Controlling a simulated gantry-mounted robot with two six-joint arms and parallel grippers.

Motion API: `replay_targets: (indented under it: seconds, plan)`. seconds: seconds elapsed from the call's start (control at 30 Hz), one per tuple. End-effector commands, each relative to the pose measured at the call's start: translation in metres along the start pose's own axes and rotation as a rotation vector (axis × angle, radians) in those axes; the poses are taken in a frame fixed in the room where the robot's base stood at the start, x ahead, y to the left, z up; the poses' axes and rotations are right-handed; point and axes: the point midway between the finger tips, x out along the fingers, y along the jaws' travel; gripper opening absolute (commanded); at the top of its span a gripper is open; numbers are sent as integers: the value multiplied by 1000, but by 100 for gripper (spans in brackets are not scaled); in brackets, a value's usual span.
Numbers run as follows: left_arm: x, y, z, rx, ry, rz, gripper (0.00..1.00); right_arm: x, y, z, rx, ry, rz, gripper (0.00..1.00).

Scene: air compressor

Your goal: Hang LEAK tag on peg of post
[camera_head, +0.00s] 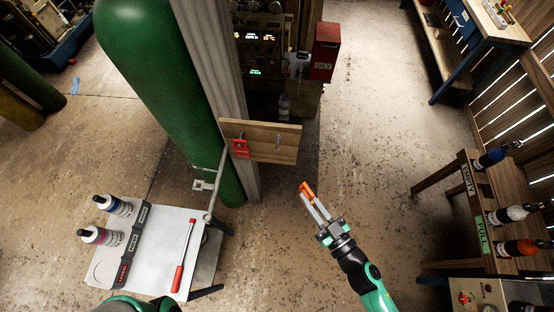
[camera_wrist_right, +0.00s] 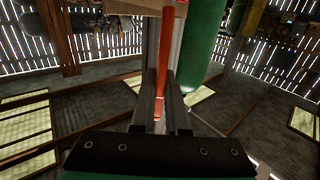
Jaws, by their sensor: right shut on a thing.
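My right gripper (camera_head: 307,191) is shut on an orange tag (camera_head: 305,187), with the tag at its fingertips. It is in the air to the lower right of the wooden board, apart from it. In the right wrist view the tag (camera_wrist_right: 165,55) shows nearly edge-on as a thin orange-red strip between the fingers, and no lettering can be read. The wooden board (camera_head: 265,153) is on the grey post (camera_head: 212,60). A small metal peg (camera_head: 278,139) shows on its right half, and a red tag (camera_head: 240,148) hangs at its left. My left gripper is not in view.
A green cylinder (camera_head: 150,75) stands left of the post. A white-topped table (camera_head: 160,265) at lower left holds bottles and a red-handled tool (camera_head: 184,255). A red box (camera_head: 325,50) is behind the board. A wooden shelf with bottles (camera_head: 505,213) stands right. Floor right of the board is clear.

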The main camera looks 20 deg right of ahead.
Motion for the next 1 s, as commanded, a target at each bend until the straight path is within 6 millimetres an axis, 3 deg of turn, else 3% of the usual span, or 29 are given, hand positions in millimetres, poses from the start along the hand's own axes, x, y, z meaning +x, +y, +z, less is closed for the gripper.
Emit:
replay_targets:
  seconds: [0.17,0.27,0.37,0.5,0.6,0.77,1.0]
  plan:
    - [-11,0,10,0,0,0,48,6,-16,6,-3,2,-86,0]
    - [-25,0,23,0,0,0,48,10,-36,19,-4,3,-204,0]
    - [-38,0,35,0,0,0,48,12,-67,41,0,0,-379,0]
    - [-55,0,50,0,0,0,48,6,-106,86,4,-3,-638,0]
    - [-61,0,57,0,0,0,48,-3,-125,114,5,-4,-779,0]
    - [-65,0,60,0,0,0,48,-13,-136,135,2,-1,-879,0]
    - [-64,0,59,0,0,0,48,-15,-138,137,1,1,-896,0]
